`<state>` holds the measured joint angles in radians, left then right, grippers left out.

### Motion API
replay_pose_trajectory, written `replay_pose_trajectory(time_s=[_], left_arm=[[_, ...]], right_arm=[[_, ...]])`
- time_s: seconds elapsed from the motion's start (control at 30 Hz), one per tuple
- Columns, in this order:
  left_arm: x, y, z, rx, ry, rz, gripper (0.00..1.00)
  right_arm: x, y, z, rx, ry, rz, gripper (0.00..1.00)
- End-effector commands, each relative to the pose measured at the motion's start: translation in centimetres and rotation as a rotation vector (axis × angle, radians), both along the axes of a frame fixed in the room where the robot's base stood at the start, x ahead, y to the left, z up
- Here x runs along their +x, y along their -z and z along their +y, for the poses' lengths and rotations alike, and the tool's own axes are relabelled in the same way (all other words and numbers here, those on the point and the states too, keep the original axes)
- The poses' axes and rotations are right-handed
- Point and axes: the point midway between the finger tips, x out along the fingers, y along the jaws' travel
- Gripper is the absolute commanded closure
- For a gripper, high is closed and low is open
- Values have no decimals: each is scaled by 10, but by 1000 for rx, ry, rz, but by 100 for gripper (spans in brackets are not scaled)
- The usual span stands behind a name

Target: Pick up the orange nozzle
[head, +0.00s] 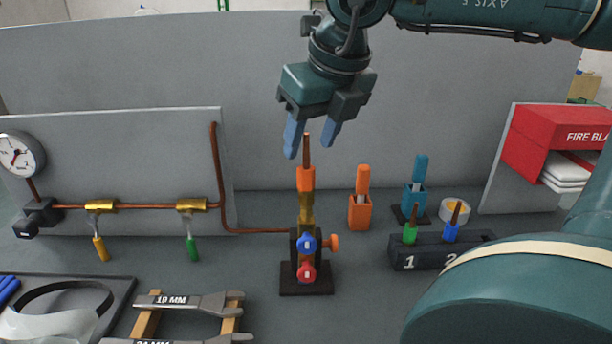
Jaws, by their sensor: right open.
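The orange nozzle (306,179) has an orange body and a thin copper tip pointing up. It stands upright on top of a brass piece (306,207) on a black stand (306,280) in the middle of the head view. My right gripper (309,149) comes down from above and is open, with its two blue fingers spread. The copper tip shows between the fingertips, and the orange body is below them. I cannot tell whether a finger touches the tip. My left gripper is not in view.
A green nozzle (410,233) and a blue nozzle (451,231) stand in a dark numbered rack (431,254) at right. An orange holder (360,212) and a blue holder (415,199) stand near the stand's right. A copper pipe (217,180) runs to the stand from the left.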

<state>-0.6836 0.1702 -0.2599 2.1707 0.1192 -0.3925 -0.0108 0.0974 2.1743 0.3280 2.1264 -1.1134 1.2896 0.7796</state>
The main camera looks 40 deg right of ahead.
Motion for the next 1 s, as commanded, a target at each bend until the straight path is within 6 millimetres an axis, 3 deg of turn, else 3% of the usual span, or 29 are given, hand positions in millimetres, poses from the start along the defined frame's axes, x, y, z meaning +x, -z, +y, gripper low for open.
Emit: replay_pose_trajectory(time_s=[0.3, 0.63, 1.0], left_arm=[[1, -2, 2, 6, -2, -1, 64], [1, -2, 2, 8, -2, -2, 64], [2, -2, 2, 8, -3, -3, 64]], right_arm=[[7, 43, 2, 2, 1, 4, 52], [10, 50, 2, 2, -1, 0, 52], [10, 50, 2, 2, -1, 0, 82]])
